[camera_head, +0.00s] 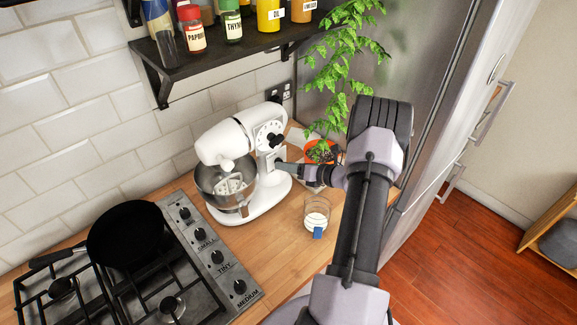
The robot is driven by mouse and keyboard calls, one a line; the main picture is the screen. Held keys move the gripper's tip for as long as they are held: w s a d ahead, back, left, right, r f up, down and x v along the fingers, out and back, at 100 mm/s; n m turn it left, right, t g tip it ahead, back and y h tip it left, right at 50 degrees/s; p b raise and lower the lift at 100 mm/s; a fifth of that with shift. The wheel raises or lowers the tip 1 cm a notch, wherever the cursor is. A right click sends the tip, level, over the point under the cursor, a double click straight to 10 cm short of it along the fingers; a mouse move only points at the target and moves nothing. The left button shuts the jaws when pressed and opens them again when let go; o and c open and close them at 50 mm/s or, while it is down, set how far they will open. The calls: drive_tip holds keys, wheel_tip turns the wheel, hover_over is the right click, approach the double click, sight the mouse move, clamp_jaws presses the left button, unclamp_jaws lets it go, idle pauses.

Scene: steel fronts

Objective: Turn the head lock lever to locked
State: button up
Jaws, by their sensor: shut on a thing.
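A white stand mixer (234,150) stands upright on the wooden counter, with its head lowered over a steel bowl (212,184) that has a white beater in it. A black knob (275,140) shows on the side of the mixer's head. My gripper (281,166) reaches in from the right and is shut at the side of the mixer's stand, just below the knob. It is shut on the head lock lever, which is small and mostly hidden by the jaws. I cannot tell the lever's exact angle.
A glass measuring cup (316,212) stands on the counter below my arm. A potted plant (322,150) is behind my gripper. A gas hob (150,265) with a black pan (125,235) is at left. A spice shelf (215,55) hangs above; a steel fridge (425,50) stands at right.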

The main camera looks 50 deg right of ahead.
drive_tip(key=shift+d+f+m+y, duration=0.1)
drive_tip(key=shift+m+y, duration=0.5)
drive_tip(key=shift+m, duration=0.2)
drive_tip(key=shift+t, duration=0.3)
drive_tip(key=o, duration=1.4)
drive_tip(key=shift+c, duration=0.2)
drive_tip(key=v, duration=1.7)
drive_tip(key=shift+s+p, duration=0.15)
drive_tip(key=shift+p, duration=0.3)
drive_tip(key=shift+d, duration=0.1)
